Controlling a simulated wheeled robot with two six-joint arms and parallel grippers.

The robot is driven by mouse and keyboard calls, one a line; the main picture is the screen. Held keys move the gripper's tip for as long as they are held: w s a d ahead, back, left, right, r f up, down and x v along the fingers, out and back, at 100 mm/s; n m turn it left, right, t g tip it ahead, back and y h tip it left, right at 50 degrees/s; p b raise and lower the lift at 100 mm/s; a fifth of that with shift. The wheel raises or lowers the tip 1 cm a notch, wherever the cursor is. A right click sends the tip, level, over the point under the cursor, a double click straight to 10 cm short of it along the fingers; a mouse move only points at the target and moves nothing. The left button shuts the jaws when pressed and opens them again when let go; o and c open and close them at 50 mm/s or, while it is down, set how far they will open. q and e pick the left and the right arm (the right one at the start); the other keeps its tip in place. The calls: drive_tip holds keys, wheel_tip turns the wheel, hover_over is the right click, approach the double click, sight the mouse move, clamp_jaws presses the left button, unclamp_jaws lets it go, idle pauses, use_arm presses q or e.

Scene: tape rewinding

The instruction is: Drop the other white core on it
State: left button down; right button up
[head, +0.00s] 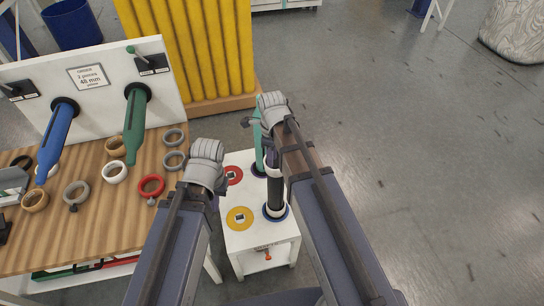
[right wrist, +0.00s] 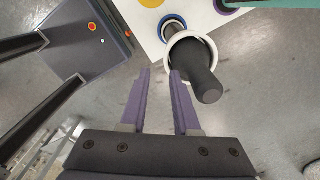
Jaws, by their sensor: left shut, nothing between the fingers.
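A white stand (head: 258,238) carries an upright black post (head: 274,190) on a blue disc (head: 275,215). My left gripper (head: 207,152) is shut and empty, left of the stand.
The stand also has a red disc (head: 233,174), a yellow disc (head: 239,218) and a teal post (head: 258,135). A wooden workbench (head: 95,225) at left holds several loose rings, a blue spindle (head: 56,138) and a green spindle (head: 135,125).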

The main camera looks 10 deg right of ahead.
drive_tip(key=shift+o, duration=0.8)
drive_tip(key=shift+r, duration=0.1)
wheel_tip(320, 180, up, 8)
drive_tip(key=p, duration=0.8)
drive_tip(key=shift+f, duration=0.2)
idle(1.1)
